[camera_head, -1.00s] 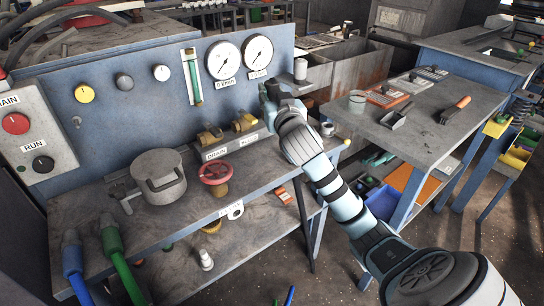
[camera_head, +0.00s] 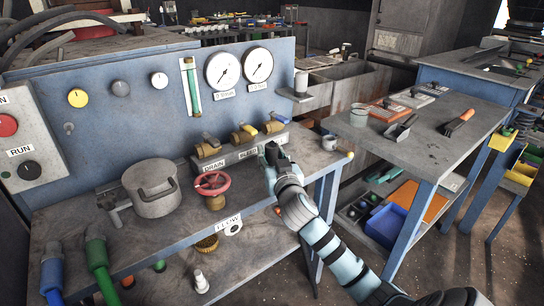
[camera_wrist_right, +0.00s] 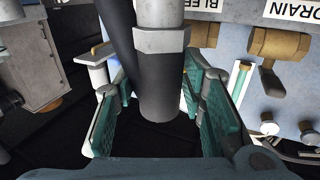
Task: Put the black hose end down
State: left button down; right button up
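My right gripper (camera_head: 273,157) is in front of the bench's right part, close to the valve row. In the right wrist view its two green-padded fingers (camera_wrist_right: 160,95) stand on either side of the black hose end (camera_wrist_right: 160,85), which has a grey hexagonal collar. The fingertips appear to close on it, though the contact is partly hidden. A second dark length of hose (camera_wrist_right: 118,35) runs beside it. In the head view I cannot make out the hose end behind my gripper. My left gripper is not in view.
A lidded grey pot (camera_head: 152,190) and red handwheel (camera_head: 213,183) stand left of my gripper. Blue (camera_head: 52,275) and green (camera_head: 103,280) hoses are at lower left. A side table (camera_head: 440,150) with tools stands right.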

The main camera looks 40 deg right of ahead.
jog(key=shift+o, duration=0.3)
jog(key=shift+r, duration=0.1)
jog(key=shift+s+a, duration=0.15)
jog(key=shift+s, duration=0.15)
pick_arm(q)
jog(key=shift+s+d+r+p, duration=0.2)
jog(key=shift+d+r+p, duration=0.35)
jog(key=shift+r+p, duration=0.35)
pick_arm(e)
jog(key=v, duration=1.1)
jog(key=shift+s, duration=0.25)
